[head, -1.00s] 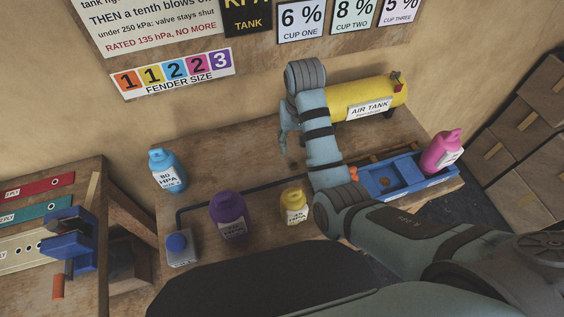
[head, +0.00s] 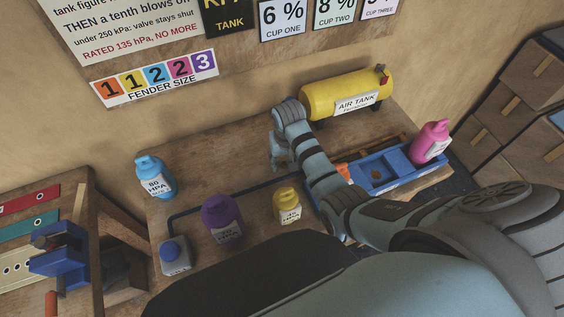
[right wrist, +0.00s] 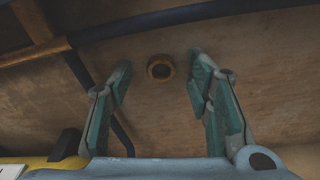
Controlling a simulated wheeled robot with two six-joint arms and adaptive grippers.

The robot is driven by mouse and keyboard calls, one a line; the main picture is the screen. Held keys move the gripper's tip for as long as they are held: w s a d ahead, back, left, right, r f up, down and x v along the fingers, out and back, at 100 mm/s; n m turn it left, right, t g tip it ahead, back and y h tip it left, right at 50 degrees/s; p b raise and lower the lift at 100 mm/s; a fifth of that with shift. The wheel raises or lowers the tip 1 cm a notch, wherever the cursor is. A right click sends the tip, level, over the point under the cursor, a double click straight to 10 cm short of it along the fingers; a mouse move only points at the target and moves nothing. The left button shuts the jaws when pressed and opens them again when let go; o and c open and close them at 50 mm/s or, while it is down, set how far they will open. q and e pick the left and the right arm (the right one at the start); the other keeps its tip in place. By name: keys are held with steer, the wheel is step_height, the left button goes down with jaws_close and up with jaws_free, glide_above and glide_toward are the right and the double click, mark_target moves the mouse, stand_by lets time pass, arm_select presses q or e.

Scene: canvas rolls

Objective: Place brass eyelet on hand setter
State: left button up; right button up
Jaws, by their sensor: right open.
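The brass eyelet (right wrist: 160,67) is a small ring on the wooden bench top, seen in the right wrist view between and beyond my spread fingertips. I cannot make it out in the head view. My right gripper (head: 279,165) is open and empty above the bench, left of the yellow tank; its fingers also show in the right wrist view (right wrist: 160,75). The fingers do not touch the eyelet. A blue tool with an orange handle (head: 58,250), which looks like the hand setter, is on the left bench. My left gripper is not in view.
Blue (head: 155,178), purple (head: 222,218), yellow (head: 287,207) and pink (head: 430,141) bottles stand on the bench. A yellow air tank (head: 345,95) is at the back. A blue tray (head: 400,172) lies right of my arm. A dark hose (head: 240,193) crosses the bench.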

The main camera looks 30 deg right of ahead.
steer(key=shift+a, duration=0.1)
steer(key=c, duration=0.9)
steer(key=shift+r, duration=0.15)
